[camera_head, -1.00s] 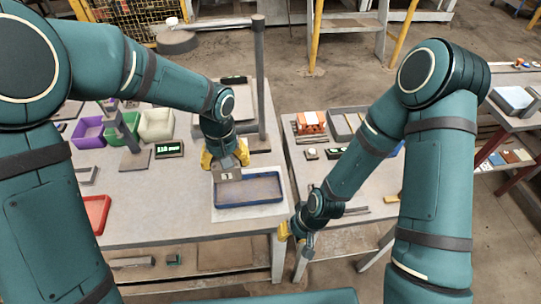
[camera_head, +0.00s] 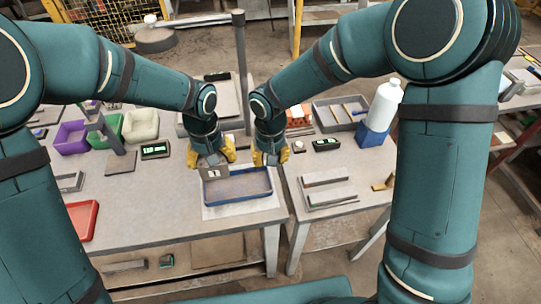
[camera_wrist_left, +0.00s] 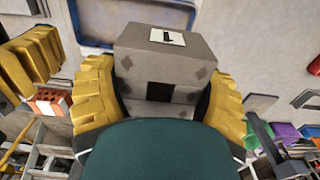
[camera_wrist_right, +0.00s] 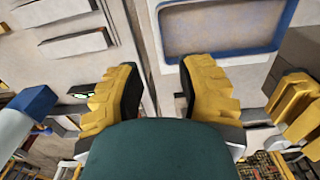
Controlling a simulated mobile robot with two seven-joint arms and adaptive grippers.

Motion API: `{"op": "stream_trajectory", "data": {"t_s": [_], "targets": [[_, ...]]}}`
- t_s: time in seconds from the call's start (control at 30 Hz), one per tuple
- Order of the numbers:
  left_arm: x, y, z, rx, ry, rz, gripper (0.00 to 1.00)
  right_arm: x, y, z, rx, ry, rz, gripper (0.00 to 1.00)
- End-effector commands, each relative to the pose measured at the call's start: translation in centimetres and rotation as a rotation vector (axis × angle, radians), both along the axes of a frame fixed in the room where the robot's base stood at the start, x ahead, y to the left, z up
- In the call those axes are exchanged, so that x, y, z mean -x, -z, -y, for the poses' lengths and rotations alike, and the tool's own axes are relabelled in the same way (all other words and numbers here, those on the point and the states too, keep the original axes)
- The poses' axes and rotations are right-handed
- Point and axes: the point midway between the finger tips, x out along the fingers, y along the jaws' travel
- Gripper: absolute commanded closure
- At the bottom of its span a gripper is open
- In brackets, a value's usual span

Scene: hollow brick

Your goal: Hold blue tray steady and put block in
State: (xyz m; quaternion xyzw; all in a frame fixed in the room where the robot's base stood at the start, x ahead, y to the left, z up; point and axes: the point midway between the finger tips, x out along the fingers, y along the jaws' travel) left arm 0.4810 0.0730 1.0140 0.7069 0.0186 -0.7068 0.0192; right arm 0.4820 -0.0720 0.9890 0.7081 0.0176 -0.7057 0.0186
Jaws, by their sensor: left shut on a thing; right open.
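The blue tray (camera_head: 240,199) lies flat on a pale mat near the right edge of the left table. The block (camera_head: 214,172) is a grey hollow brick with a white label. My left gripper (camera_head: 211,162) is shut on the block, which shows between its fingers in the left wrist view (camera_wrist_left: 165,65). The block is at the tray's far left corner; whether it touches the tray I cannot tell. My right gripper (camera_head: 270,158) is open and empty just beyond the tray's far right corner. The tray's blue rim (camera_wrist_right: 215,58) shows ahead of its fingers in the right wrist view.
A red tray (camera_head: 82,221) and a purple bin (camera_head: 70,137) are at left. A grey post (camera_head: 241,70) stands behind the grippers. The right table holds a white bottle (camera_head: 385,103), a grey tray (camera_head: 341,126) and grey channel pieces (camera_head: 328,190).

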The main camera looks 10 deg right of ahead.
Motion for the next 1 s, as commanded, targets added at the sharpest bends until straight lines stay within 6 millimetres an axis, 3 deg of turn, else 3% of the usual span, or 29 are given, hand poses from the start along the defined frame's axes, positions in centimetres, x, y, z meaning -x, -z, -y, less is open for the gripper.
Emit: {"op": "stream_trajectory", "data": {"t_s": [0.6, 1.0], "targets": [[0.0, 0.0, 0.0, 0.0, 0.0, 0.001, 0.71, 0.1, 9.9, 0.1, 0.0, -0.002, -0.004, 0.63], [0.0, 0.0, 0.0, 0.0, 0.0, 0.001, 0.71, 0.1, 11.3, 0.0, -0.001, -0.001, -0.001, 0.63]]}}
